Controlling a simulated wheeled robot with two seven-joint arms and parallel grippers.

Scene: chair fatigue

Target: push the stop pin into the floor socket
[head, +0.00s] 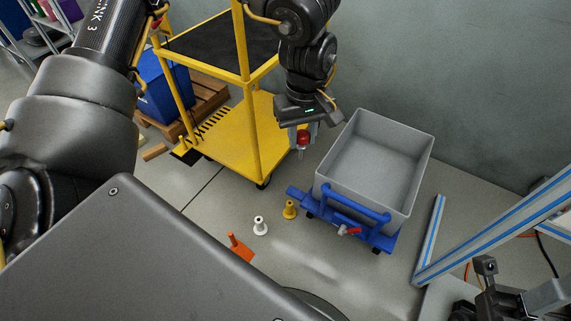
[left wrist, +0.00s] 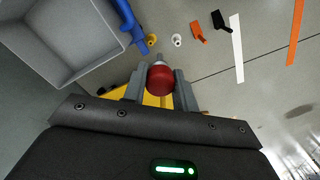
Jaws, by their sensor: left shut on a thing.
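My left gripper (head: 303,142) hangs in the air in the head view, between the yellow cart and the grey bin. It is shut on the stop pin (head: 303,138), whose red ball head shows between the fingers. In the left wrist view the red head (left wrist: 160,80) sits between both fingers, with a pale metal part beyond it. On the floor stand a small yellow flanged post (head: 290,209) and a white one (head: 260,226); they also show in the left wrist view, yellow (left wrist: 152,41) and white (left wrist: 177,40). I cannot tell which is the floor socket.
A grey bin (head: 412,160) sits on a blue dolly (head: 383,242) right of the gripper. A yellow cart (head: 225,140) stands to its left. An orange piece (head: 240,247) lies on the floor. A metal frame (head: 500,230) stands at right.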

